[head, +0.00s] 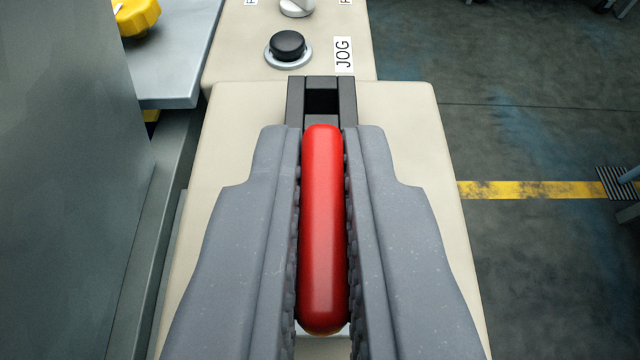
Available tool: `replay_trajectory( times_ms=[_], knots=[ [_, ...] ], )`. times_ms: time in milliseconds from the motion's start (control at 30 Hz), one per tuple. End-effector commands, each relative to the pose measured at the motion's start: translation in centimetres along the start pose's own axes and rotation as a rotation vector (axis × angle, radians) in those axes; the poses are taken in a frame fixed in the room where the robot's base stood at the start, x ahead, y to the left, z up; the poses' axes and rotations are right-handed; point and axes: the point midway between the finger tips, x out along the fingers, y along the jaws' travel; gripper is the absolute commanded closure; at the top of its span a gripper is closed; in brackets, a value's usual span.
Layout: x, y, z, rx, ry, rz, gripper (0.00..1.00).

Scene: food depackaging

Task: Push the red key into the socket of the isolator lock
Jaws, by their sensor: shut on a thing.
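The red key (323,235) is a long, rounded red bar in the middle of the head view. My gripper (323,150) is shut on it, with one grey ribbed finger on each side. The key points away from me, in line with the isolator lock (295,103). The lock is a dark block with a square dark socket (322,101) on the cream panel. The key's far end overlaps the near edge of the lock in the picture. Its tip is hidden under the red body, so I cannot tell whether it touches or enters the socket.
A black push button (287,45) labelled JOG and a silver knob (297,6) stand beyond the lock. A grey metal wall (70,190) rises close on the left. A yellow knob (137,15) is at the upper left. Open floor with a yellow line (530,189) lies right.

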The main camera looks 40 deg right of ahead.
Motion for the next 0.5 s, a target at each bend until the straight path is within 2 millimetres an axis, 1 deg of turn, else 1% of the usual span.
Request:
replay_trajectory(
  times_ms=[500],
  knots=[
    [0.44, -0.02, 1.06, -0.001, 0.0, 0.0, 1.0]
  ],
)
